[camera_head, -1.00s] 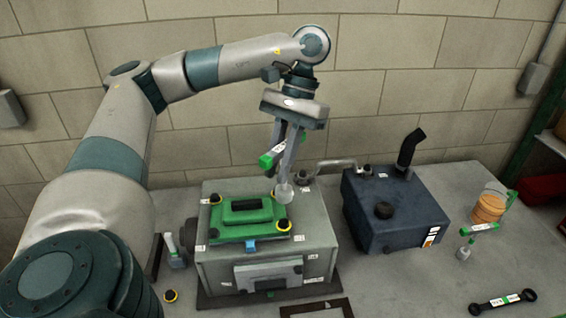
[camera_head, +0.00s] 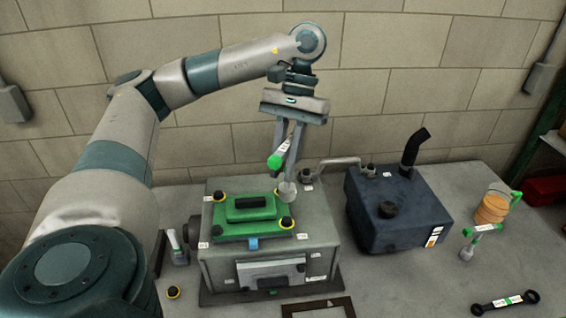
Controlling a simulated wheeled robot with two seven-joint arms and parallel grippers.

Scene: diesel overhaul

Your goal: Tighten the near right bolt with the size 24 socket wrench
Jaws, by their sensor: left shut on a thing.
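My left gripper (camera_head: 289,160) is shut on a socket wrench with a green handle end (camera_head: 275,162) and a white label. The wrench's grey socket (camera_head: 287,191) points down at the far right corner of the green cover (camera_head: 232,230); I cannot tell whether it touches a bolt there. The near right bolt (camera_head: 286,223) shows a dark head in a yellow ring, clear of the socket. Another yellow-ringed bolt (camera_head: 219,196) sits at the cover's far left corner. The cover lies on the grey engine block (camera_head: 318,232). My right gripper is not in view.
A dark blue tank (camera_head: 410,215) stands right of the block. Another socket wrench (camera_head: 481,229), an orange-filled jar (camera_head: 492,208) and a black spanner (camera_head: 505,301) are farther right. A socket tool (camera_head: 178,247) and a yellow-ringed piece (camera_head: 173,292) lie left. A dark frame (camera_head: 330,303) lies in front.

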